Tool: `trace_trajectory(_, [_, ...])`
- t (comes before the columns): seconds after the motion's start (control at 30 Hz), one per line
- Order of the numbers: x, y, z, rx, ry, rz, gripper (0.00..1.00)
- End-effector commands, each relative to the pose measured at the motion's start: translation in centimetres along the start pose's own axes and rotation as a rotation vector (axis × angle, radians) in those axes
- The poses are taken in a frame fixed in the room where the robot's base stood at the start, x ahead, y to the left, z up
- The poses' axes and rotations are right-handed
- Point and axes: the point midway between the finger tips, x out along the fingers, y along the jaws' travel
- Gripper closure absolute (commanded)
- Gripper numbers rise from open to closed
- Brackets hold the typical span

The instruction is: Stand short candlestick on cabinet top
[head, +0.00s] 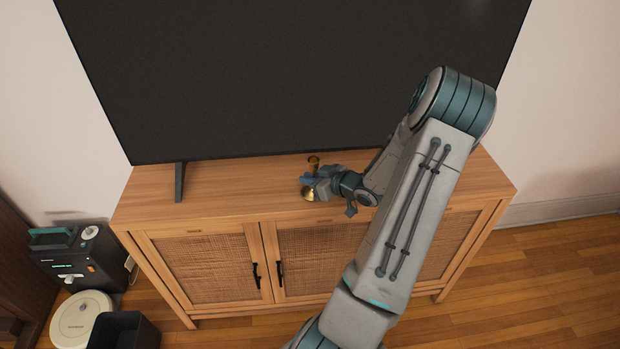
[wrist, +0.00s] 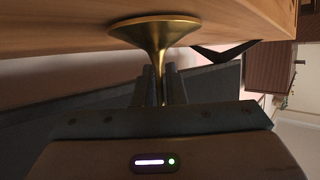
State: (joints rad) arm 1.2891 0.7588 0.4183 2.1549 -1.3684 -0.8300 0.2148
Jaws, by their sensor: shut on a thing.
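The short candlestick (head: 310,194) is brass, with a flared round base and a narrow stem, and it is upright in the head view. My gripper (head: 309,180) is shut on its stem, over the front part of the cabinet top (head: 235,182). In the wrist view, the candlestick's base (wrist: 153,27) is at or just above the wooden cabinet top (wrist: 70,35); I cannot tell whether they touch. My gripper's fingers (wrist: 160,85) close around the stem there. The candlestick's upper end is hidden by the gripper in the wrist view.
A large dark television (head: 290,75) stands behind on the cabinet, its left foot (head: 179,182) on the top. The cabinet top left of my gripper is clear. A dark machine (head: 85,262), a round white device (head: 80,318) and a black bin (head: 124,331) are on the floor at left.

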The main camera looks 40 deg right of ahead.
Motion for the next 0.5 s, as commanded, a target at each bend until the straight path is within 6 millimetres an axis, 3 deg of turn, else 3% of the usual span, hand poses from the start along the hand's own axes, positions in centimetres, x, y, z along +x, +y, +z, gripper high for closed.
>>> trace_trajectory(0.3, [0.18, 0.01, 0.28, -0.001, 0.002, -0.001, 1.0])
trace_trajectory(0.33, [0.13, 0.01, 0.26, -0.001, 0.0, 0.0, 0.81])
trace_trajectory(0.37, [0.12, 0.01, 0.25, -0.001, 0.0, 0.0, 0.73])
trace_trajectory(0.4, [0.11, 0.01, 0.25, -0.001, 0.0, 0.0, 0.67])
trace_trajectory(0.5, [0.11, 0.01, 0.24, 0.0, 0.0, 0.0, 0.67])
